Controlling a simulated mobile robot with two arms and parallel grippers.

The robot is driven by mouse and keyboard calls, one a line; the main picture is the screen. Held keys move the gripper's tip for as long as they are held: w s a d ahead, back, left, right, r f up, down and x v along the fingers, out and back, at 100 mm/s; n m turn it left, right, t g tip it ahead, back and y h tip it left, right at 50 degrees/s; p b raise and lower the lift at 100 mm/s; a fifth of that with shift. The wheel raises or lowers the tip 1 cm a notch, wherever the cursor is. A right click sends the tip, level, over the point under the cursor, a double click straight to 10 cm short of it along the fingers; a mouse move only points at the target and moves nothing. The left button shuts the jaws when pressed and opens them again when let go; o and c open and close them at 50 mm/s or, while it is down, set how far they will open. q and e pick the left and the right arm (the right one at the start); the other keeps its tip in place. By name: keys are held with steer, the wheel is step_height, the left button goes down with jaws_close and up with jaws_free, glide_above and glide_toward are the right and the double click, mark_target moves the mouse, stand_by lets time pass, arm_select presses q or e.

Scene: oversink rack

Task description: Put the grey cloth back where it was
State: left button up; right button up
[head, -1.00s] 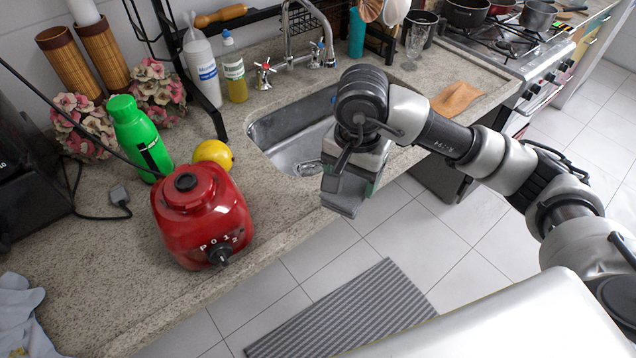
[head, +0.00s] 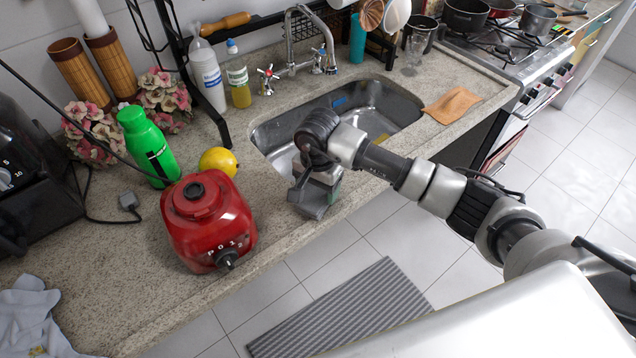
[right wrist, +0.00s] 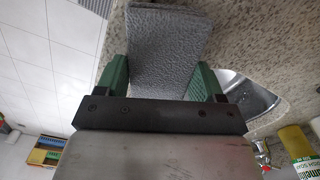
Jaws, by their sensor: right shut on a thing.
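My right gripper (head: 318,190) is shut on a grey, folded-looking cloth (head: 311,206). In the right wrist view the cloth (right wrist: 165,45) is a textured slab pinched between the two green fingers of the gripper (right wrist: 162,78). The held cloth is over the front strip of the stone counter (head: 275,238), in front of the sink and right of the red blender base. I cannot tell whether it touches the counter. My left gripper is not in view.
The sink (head: 372,108) lies behind my right gripper. A red blender base (head: 208,220), yellow lemon (head: 218,162) and green bottle (head: 148,148) stand left. An orange-brown cloth (head: 452,105) lies right of the sink. A pale blue-grey cloth (head: 30,322) lies at lower left.

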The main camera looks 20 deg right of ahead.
mark_target(318, 189)
steer(key=shift+f, duration=0.2)
steer(key=o, duration=0.8)
steer(key=shift+r, duration=0.1)
steer(key=shift+o, duration=0.2)
steer(key=shift+r, duration=0.4)
step_height(318, 189, up, 12)
steer(key=b, duration=0.3)
steer(key=shift+f, duration=0.25)
